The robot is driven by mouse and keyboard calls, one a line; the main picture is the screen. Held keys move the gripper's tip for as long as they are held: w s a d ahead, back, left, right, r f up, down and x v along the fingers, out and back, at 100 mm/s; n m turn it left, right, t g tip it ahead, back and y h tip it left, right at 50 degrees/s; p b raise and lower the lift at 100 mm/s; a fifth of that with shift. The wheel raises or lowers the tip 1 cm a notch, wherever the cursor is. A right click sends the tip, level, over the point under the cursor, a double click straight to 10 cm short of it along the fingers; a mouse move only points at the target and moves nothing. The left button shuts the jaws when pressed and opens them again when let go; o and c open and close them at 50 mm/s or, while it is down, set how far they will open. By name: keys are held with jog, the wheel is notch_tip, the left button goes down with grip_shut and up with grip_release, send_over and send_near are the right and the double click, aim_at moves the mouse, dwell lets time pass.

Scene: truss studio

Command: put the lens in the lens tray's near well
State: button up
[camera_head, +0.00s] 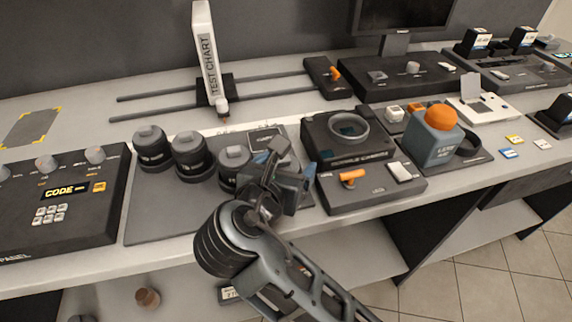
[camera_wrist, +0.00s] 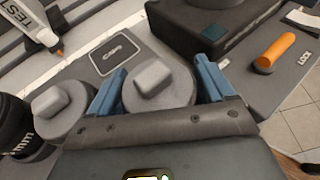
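Several black lenses with grey caps stand in a row on a dark grey mat (camera_head: 160,225). The left ones are a lens (camera_head: 152,148), a second lens (camera_head: 190,155) and a third lens (camera_head: 234,166). My gripper (camera_head: 278,162) is at the right end of this row, and my arm hides part of it. In the wrist view, its blue fingers (camera_wrist: 160,82) stand on both sides of a grey-capped lens (camera_wrist: 158,92), with narrow gaps and no clear contact. The third lens (camera_wrist: 62,112) is to the left. I cannot tell which surface is the lens tray; no well is clearly readable.
A dark camera block (camera_head: 350,140) and a panel with an orange lever (camera_head: 352,176) stand close right of my gripper. A blue bottle with an orange top (camera_head: 436,135) is farther right. A code panel (camera_head: 70,195) is at left. A test chart stand (camera_head: 208,60) stands behind.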

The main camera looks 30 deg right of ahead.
jog(key=shift+a+r, duration=0.15)
jog(key=shift+r, duration=0.05)
jog(key=v, duration=1.1)
jog(key=shift+s+a+r, duration=0.15)
jog(key=shift+s+r, duration=0.1)
jog(key=shift+s, duration=0.05)
